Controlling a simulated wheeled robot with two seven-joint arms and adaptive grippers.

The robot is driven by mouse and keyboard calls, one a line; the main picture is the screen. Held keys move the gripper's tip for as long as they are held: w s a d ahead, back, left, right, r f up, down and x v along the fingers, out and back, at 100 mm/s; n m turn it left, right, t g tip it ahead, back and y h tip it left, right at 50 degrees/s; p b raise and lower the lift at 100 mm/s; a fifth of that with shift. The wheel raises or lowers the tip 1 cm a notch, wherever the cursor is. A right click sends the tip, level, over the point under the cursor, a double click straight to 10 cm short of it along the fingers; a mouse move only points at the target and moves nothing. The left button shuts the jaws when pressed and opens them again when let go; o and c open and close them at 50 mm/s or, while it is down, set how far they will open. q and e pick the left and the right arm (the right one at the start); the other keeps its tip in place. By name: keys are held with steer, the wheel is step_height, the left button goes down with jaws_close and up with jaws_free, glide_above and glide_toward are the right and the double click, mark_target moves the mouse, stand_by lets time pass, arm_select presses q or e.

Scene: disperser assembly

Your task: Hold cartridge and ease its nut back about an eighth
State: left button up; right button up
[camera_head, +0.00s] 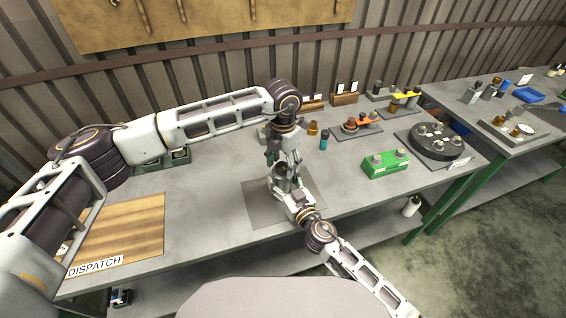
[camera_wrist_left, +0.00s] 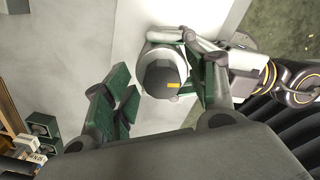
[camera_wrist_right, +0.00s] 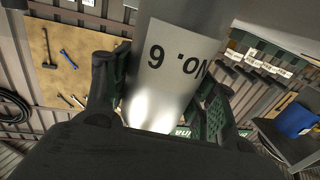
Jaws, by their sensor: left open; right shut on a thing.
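The cartridge is a silver cylinder with a white label, "No. 6" (camera_wrist_right: 178,62), upside down in the right wrist view. My right gripper (camera_wrist_right: 160,98) is shut on its body, a green-padded finger on each side. In the head view both grippers meet over the grey mat, largely hiding the cartridge (camera_head: 281,171).
A grey mat (camera_head: 256,208) lies under the grippers. A wooden dispatch board (camera_head: 125,225) is at the left. A green block (camera_head: 386,164) and a dark round fixture (camera_head: 436,140) stand to the right. A teal bottle (camera_head: 324,141) stands behind.

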mark_target(284, 165)
arm_select(q)
steer(key=shift+r, duration=0.15)
step_height(284, 165, up, 12)
stand_by(0.8)
steer(key=shift+f, duration=0.2)
arm_select(e)
steer(key=o, duration=1.5)
steer(key=shift+c, duration=0.2)
steer(key=shift+s+d, duration=0.1)
steer(key=shift+s, duration=0.1)
steer(key=shift+v, duration=5.75)
arm_select(q)
steer(key=shift+s+d, duration=0.1)
steer(key=shift+s, duration=0.05)
arm_select(e)
steer(key=shift+s+d, duration=0.1)
steer(key=shift+s, duration=0.1)
